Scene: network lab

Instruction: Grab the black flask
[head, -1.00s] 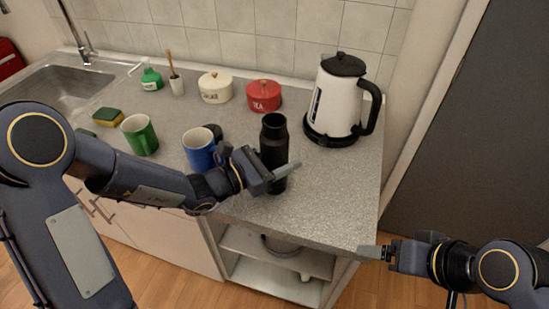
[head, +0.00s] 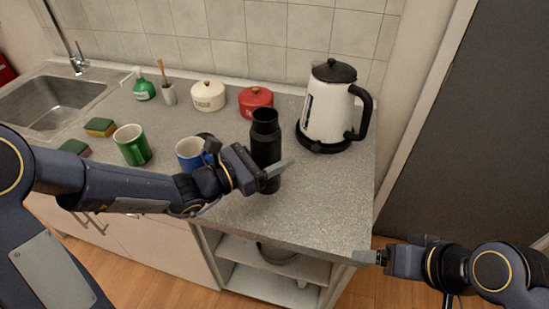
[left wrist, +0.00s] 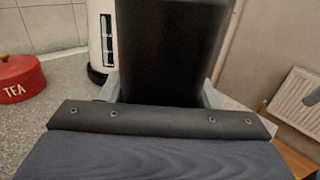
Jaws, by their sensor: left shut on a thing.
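The black flask (head: 265,140) stands upright on the grey counter in the head view, with its top and upper body clear. My left gripper (head: 270,178) is shut on its lower body, with a grey finger showing across the front. In the left wrist view the flask (left wrist: 170,50) fills the middle, between the two grey fingers (left wrist: 160,95). I cannot tell whether its base touches the counter. My right gripper (head: 368,257) is beyond the counter's front right corner, away from the flask; its opening is unclear.
A white kettle (head: 328,112) stands behind and right of the flask. A blue mug (head: 190,154) is close on the left, a green mug (head: 132,146) farther left. Red (head: 256,101) and cream (head: 208,95) canisters are behind. The counter's right front (head: 325,200) is clear.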

